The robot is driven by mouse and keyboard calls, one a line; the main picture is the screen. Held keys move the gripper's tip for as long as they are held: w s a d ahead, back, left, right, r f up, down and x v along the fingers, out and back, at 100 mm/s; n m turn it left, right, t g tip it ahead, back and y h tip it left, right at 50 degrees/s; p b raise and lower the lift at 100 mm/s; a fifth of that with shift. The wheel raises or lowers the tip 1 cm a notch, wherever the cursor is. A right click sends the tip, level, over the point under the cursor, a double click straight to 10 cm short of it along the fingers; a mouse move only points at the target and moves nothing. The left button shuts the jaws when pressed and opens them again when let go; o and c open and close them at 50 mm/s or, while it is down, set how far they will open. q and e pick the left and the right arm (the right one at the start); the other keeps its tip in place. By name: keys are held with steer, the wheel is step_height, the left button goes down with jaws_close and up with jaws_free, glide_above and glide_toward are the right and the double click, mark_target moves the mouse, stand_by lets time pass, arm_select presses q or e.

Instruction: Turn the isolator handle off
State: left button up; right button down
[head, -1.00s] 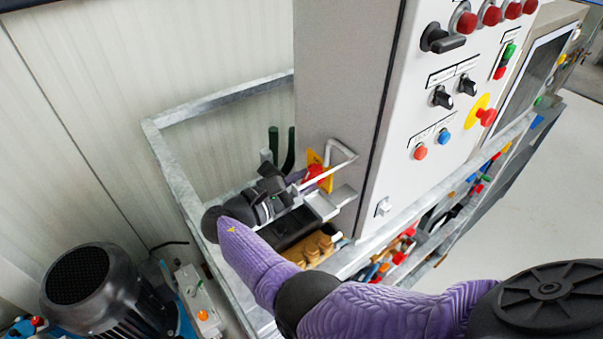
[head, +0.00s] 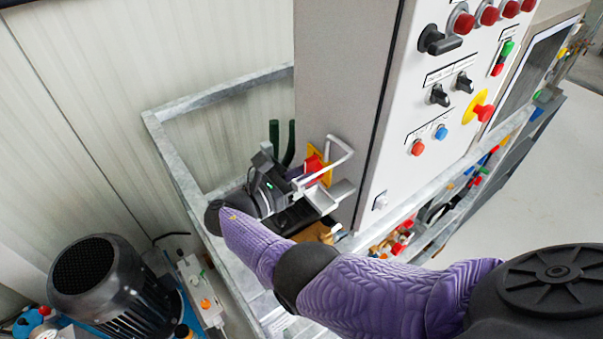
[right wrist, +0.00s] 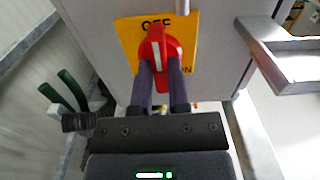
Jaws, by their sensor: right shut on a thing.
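The isolator handle (right wrist: 159,45) is a red rotary knob on a yellow plate (right wrist: 128,37) on the side of the grey cabinet. In the right wrist view its grip bar stands nearly upright, its top end tipped slightly left below the word OFF; ON is at the plate's lower right. My right gripper (right wrist: 160,72) is shut on the lower part of the handle, one dark finger on each side. In the head view the handle (head: 314,166) is partly hidden behind my right gripper (head: 303,176). My left gripper is not in view.
A bent metal bracket (head: 345,153) sticks out close beside the handle. Dark green pipes (head: 289,145) rise on the other side. A galvanised frame rail (head: 180,165) surrounds the spot. The cabinet front (head: 425,100) carries knobs and buttons. A motor (head: 95,275) stands lower left.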

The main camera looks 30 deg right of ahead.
steer(key=c, duration=0.6)
jaws_free()
steer(key=a+b, duration=0.3)
steer(key=a, duration=0.7)
steer(key=shift+s+b, duration=0.4)
